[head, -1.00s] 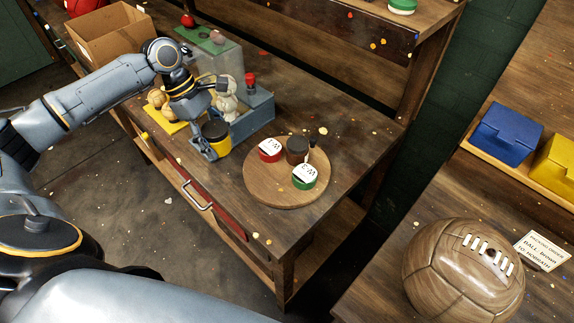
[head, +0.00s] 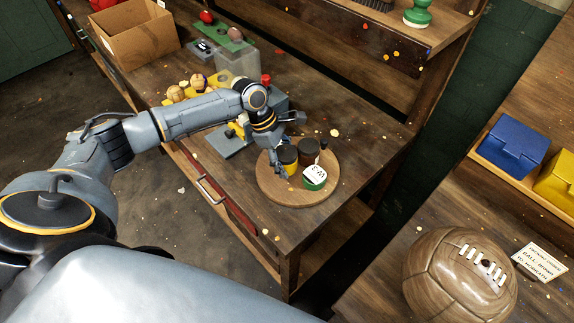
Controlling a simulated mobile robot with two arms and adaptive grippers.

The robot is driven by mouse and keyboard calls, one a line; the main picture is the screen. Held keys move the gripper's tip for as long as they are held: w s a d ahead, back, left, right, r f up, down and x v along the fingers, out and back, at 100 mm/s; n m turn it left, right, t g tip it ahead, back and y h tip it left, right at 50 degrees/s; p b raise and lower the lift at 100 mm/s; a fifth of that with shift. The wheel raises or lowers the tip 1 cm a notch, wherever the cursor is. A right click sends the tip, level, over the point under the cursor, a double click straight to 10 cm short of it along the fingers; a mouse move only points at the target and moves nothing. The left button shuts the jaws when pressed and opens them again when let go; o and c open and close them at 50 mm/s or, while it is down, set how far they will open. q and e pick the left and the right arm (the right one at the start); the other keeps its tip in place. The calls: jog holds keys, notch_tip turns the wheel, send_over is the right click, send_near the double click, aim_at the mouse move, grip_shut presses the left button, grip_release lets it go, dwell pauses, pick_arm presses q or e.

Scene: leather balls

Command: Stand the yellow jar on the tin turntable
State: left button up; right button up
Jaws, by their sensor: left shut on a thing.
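The yellow jar (head: 289,162) with a dark lid is held in my left gripper (head: 284,150), over the left part of the round wooden turntable (head: 309,199). I cannot tell whether its base touches the disc. The jar looks upright. A dark brown jar (head: 309,150) stands close behind it to the right. A green tin (head: 315,183) with a white-labelled lid stands in front to the right. The red tin is hidden behind my gripper and the jar. My right gripper is out of view.
A grey-blue caddy (head: 233,145) stands left of the turntable, partly behind my arm, with a red-topped thing (head: 266,80) by it. A cardboard box (head: 133,38) is at the back left. A leather ball (head: 458,275) lies on another bench.

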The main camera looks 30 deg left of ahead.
aim_at(287, 168)
pick_arm(q)
jog(key=f, duration=0.3)
jog(key=shift+d+f, duration=0.1)
jog(key=shift+d, duration=0.1)
jog(key=shift+f, duration=0.1)
jog(key=o, duration=1.1)
jog(key=shift+f, duration=0.1)
jog(key=shift+c, duration=0.2)
jog(key=b+v, duration=0.1)
jog(key=v, duration=1.1)
jog(key=shift+b, duration=0.35)
